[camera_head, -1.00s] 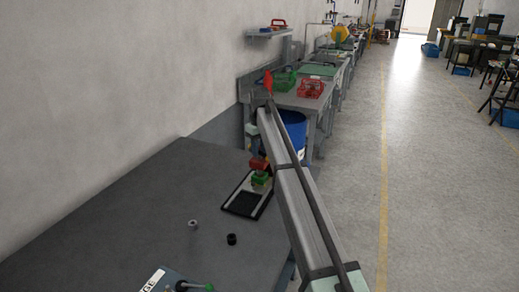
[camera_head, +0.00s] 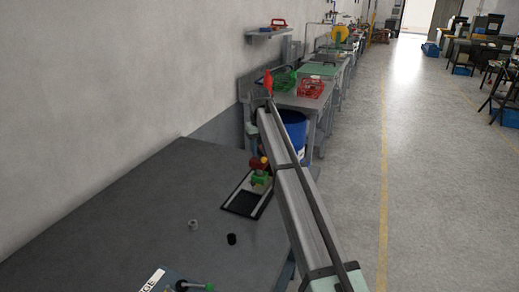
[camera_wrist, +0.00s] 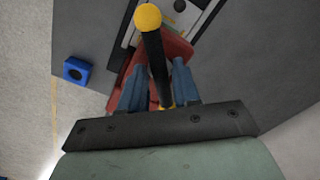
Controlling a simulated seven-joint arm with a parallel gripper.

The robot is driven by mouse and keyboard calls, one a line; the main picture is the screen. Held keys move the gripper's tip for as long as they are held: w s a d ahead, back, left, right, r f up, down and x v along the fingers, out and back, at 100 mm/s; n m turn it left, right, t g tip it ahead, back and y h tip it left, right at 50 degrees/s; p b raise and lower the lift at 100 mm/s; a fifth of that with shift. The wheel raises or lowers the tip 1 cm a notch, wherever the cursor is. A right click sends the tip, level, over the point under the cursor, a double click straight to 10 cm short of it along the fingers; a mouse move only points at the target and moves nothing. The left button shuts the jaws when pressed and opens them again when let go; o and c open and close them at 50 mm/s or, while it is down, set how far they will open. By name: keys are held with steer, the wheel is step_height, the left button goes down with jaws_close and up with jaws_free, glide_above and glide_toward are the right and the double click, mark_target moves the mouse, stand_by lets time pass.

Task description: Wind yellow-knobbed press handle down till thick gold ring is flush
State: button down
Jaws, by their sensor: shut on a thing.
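The press (camera_head: 256,163) stands at the far right of the table, red with a green part below; in the wrist view its red body (camera_wrist: 179,51) is below my gripper. Its black handle (camera_wrist: 154,58) carries a yellow knob (camera_wrist: 147,17), which also shows in the head view (camera_head: 264,160). My gripper (camera_wrist: 158,75) has its blue fingers on either side of the handle and is shut on it. In the head view my arm covers part of the area beside the press. I cannot make out the thick gold ring or how it sits.
A small grey ring (camera_head: 194,225) and a black ring (camera_head: 231,239) lie nearer on the table (camera_head: 130,215). A blue block (camera_wrist: 77,69) shows in the wrist view.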

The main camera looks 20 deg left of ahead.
steer(key=shift+f+m, duration=0.1)
steer(key=shift+m, duration=1.3)
steer(key=c, duration=1.1)
jaws_free()
steer(key=shift+r, duration=3.55)
steer(key=shift+f+n, duration=1)
